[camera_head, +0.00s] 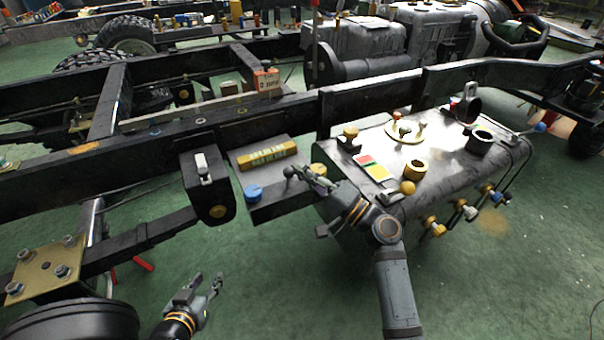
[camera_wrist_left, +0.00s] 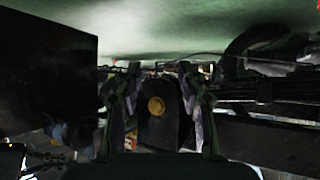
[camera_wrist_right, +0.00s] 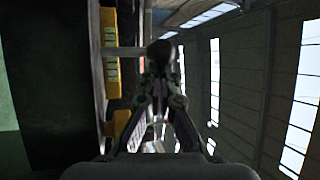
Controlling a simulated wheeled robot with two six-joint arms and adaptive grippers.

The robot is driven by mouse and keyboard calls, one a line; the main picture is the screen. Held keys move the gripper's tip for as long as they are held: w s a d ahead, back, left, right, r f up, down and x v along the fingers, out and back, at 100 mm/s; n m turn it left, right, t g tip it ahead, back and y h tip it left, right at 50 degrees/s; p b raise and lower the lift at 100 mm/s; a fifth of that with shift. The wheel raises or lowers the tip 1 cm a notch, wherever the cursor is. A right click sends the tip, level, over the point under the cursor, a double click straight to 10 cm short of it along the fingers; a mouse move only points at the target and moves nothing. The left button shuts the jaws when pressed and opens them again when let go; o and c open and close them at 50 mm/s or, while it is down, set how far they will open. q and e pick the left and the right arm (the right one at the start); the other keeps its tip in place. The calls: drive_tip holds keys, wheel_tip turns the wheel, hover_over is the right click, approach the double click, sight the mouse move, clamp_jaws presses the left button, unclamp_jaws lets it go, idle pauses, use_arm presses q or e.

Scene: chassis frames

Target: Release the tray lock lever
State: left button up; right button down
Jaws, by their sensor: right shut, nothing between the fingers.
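A dark ball-ended lever (camera_head: 289,172) stands at the front of a black tray (camera_head: 280,202) under the frame rail. In the right wrist view its dark ball (camera_wrist_right: 160,52) is just ahead of my right fingertips, with a pale rod running left from it. My right gripper (camera_head: 312,178) is shut and empty beside the lever; I cannot tell whether they touch. It also shows shut in the right wrist view (camera_wrist_right: 160,80). My left gripper (camera_head: 207,283) is open and empty, low in front of the rail. In the left wrist view, its fingers (camera_wrist_left: 162,75) stand apart.
A yellow block (camera_head: 267,154) and a blue cap (camera_head: 252,193) sit on the tray. A black box with a white switch (camera_head: 203,167) hangs left of it. A silver tank (camera_head: 455,165) with several fittings stands right. Green floor is free in front.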

drive_tip(key=shift+s+f, duration=0.1)
use_arm(q)
drive_tip(key=shift+w+r+t, duration=0.25)
drive_tip(key=shift+w+r, duration=0.1)
drive_tip(key=shift+r, duration=0.2)
drive_tip(key=shift+w+r+t, duration=0.25)
drive_tip(key=shift+w+r, duration=0.05)
drive_tip(key=shift+r, duration=0.2)
use_arm(e)
drive_tip(key=v, duration=1.2)
use_arm(q)
drive_tip(key=shift+f, duration=0.1)
use_arm(e)
drive_tip(key=shift+s+d, duration=0.1)
